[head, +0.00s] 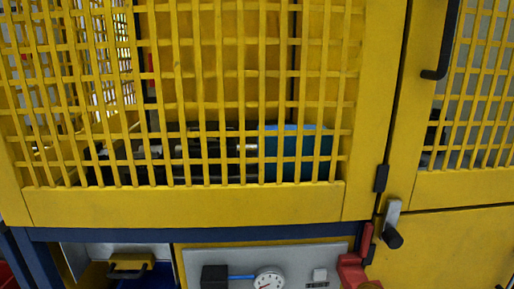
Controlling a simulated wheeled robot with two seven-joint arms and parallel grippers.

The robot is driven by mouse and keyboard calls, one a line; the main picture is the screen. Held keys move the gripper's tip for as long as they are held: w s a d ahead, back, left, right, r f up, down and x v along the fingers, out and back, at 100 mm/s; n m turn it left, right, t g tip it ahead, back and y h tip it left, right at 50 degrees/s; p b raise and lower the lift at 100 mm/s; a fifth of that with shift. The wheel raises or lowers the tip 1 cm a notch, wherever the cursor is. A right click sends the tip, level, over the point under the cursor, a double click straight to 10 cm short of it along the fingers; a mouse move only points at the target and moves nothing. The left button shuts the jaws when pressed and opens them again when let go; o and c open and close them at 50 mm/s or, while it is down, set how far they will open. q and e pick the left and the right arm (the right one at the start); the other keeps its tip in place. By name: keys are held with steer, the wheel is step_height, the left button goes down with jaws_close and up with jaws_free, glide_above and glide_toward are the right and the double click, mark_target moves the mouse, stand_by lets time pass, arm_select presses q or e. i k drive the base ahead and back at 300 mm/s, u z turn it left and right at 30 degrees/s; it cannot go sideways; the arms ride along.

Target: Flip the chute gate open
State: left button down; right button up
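I see no part that is clearly marked as the chute gate. At the lower left, below the yellow cage, there is an opening with pale grey surfaces. In it is a yellow panel (131,267) with a dark handle (127,272), which may be the gate. It is cut off by the bottom edge, so I cannot tell whether it is open or shut. Neither of my grippers is in view.
A grey panel (220,258) carries a round gauge (268,281). A metal lever with a black knob (393,237) and red parts (352,272) are at the lower right.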

mark_target(143, 262)
steer(key=k, duration=1.35)
steer(key=u, duration=0.65)
steer(key=i, duration=1.65)
steer(key=z, duration=0.65)
steer(key=i, duration=0.25)
steer(key=z, duration=0.35)
